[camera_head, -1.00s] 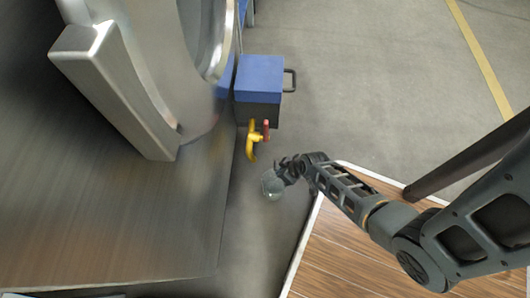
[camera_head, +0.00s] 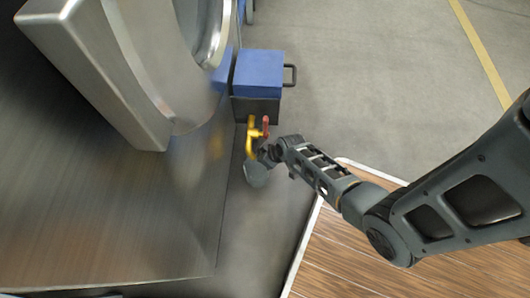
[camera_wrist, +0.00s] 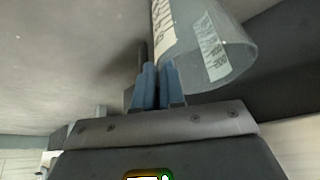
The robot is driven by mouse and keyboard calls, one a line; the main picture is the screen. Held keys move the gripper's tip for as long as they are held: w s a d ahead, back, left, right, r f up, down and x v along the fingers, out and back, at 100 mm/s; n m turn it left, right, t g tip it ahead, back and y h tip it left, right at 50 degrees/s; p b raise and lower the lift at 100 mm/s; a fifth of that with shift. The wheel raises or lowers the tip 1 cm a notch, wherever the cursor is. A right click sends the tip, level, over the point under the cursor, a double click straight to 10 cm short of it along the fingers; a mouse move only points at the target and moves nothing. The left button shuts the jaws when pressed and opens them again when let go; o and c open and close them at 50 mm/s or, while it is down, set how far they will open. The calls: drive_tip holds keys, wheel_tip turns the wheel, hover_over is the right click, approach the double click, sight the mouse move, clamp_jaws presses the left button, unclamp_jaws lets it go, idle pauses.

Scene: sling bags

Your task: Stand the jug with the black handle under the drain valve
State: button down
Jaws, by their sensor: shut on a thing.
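A clear jug with printed white labels (camera_wrist: 215,45) shows large in the wrist view, close beyond my gripper's blue fingers (camera_wrist: 158,88). My gripper is shut on the jug; its handle is mostly hidden between the fingers. In the head view the jug (camera_head: 257,175) is small and partly covered by my gripper (camera_head: 268,154). The yellow drain valve (camera_head: 250,138) with a red lever (camera_head: 265,125) sticks out by the big metal machine. The jug is just below the valve in the picture; whether it is right under the outlet or touches the floor, I cannot tell.
The large steel machine (camera_head: 110,75) and its metal side panel fill the left. A blue-topped box (camera_head: 258,70) with a black side handle stands behind the valve. A wood-patterned platform (camera_head: 350,245) with a white edge lies at lower right. Grey floor is open at upper right.

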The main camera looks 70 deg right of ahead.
drive_tip(key=c, duration=1.2)
unclamp_jaws()
drive_tip(key=shift+f, duration=0.1)
drive_tip(key=s+a+r+t+p, duration=0.1)
drive_tip(key=s+a+r+p, duration=0.2)
drive_tip(key=r, duration=0.5)
drive_tip(key=s+a+r+n+t+h+p, duration=0.1)
drive_tip(key=s+a+r+t, duration=0.1)
drive_tip(key=s+a+r, duration=0.5)
drive_tip(key=s+r+t+p, duration=0.1)
drive_tip(key=s+r+p, duration=0.15)
drive_tip(key=r, duration=0.75)
drive_tip(key=s+a+r+t, duration=0.1)
drive_tip(key=a+r+t, duration=0.1)
drive_tip(key=r, duration=0.7)
drive_tip(key=s+a+r+n+t+y, duration=0.1)
drive_tip(key=s+a+r+t, duration=0.1)
drive_tip(key=r, duration=0.6)
drive_tip(key=s+a+r+t+y, duration=0.1)
drive_tip(key=s+a+r+t, duration=0.1)
drive_tip(key=r, duration=0.7)
drive_tip(key=shift+a+r+n+b, duration=0.3)
drive_tip(key=shift+a+r, duration=0.05)
drive_tip(key=shift+a, duration=0.35)
